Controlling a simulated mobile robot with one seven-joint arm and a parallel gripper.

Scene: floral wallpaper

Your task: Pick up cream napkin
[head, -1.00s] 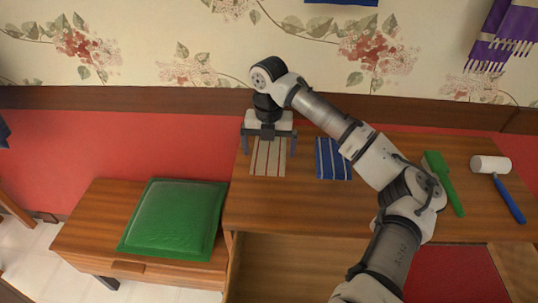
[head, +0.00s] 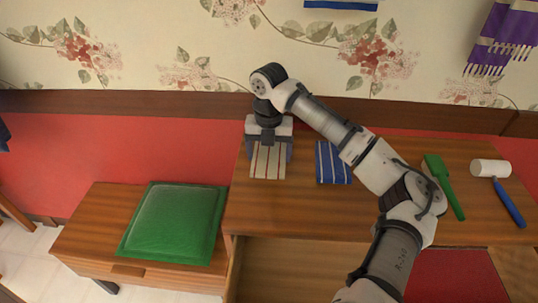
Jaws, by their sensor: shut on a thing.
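The cream napkin (head: 267,163), with red stripes, lies at the left end of the wooden table top. The gripper body hides the napkin's far edge. I cannot tell whether the napkin is lifted off the table.
A blue striped napkin (head: 332,163) lies just to the right. A green brush (head: 443,186) and a white-headed mallet with a blue handle (head: 508,202) lie farther right. A green cushion (head: 173,222) sits on a lower wooden bench (head: 85,230) at left. An open drawer (head: 300,268) is below the table front.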

